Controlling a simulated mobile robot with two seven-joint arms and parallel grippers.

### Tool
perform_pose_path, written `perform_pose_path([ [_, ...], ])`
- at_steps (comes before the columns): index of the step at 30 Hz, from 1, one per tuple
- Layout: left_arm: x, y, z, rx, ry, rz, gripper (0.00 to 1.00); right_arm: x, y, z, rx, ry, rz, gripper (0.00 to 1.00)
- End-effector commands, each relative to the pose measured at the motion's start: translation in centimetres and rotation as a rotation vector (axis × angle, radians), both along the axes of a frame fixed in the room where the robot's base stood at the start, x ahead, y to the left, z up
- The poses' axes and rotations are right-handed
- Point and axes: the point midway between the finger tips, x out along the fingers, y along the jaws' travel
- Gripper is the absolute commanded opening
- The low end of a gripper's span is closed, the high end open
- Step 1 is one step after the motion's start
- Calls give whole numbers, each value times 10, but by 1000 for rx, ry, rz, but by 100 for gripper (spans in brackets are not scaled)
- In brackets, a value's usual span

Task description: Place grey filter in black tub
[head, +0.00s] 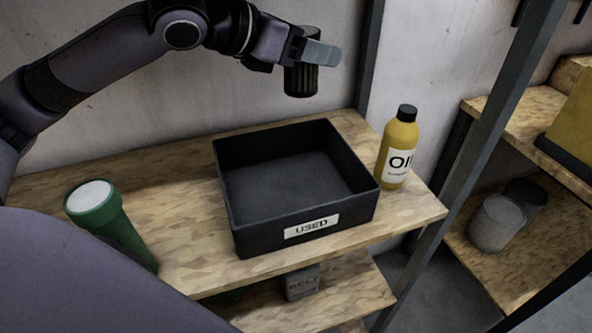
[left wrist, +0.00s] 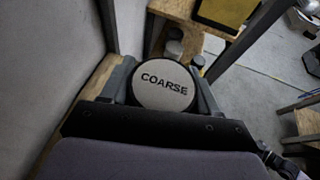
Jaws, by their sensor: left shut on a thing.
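The black tub (head: 305,222) stands on the wooden shelf in the head view, open at the top and empty, with a USED label on its front. My left gripper (head: 318,54) is shut on a dark grey, ribbed, cylindrical filter (head: 302,80). It holds the filter upright in the air, appearing above the tub's back edge and apart from it. In the left wrist view the filter's pale round end (left wrist: 163,86) reads COARSE and sits between the fingers (left wrist: 163,92). The tub cannot be made out in that view. My right gripper is not in view.
A yellow oil bottle (head: 398,150) stands close to the tub's right side. A green cylinder with a white top (head: 108,222) is at the shelf's left. A grey post (head: 470,150) rises at right. Grey cylinders (head: 496,225) sit on the neighbouring shelf.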

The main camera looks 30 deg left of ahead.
Motion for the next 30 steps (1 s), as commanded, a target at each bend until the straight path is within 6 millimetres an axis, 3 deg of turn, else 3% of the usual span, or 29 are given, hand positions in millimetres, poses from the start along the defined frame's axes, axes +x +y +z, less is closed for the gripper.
perform_pose_path([
  [9,-1,0,-82,1,10,-1,28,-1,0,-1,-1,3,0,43],
  [15,-1,0,-127,0,7,0,28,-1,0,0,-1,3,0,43],
  [30,-1,0,-178,-2,5,1,28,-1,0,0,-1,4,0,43],
])
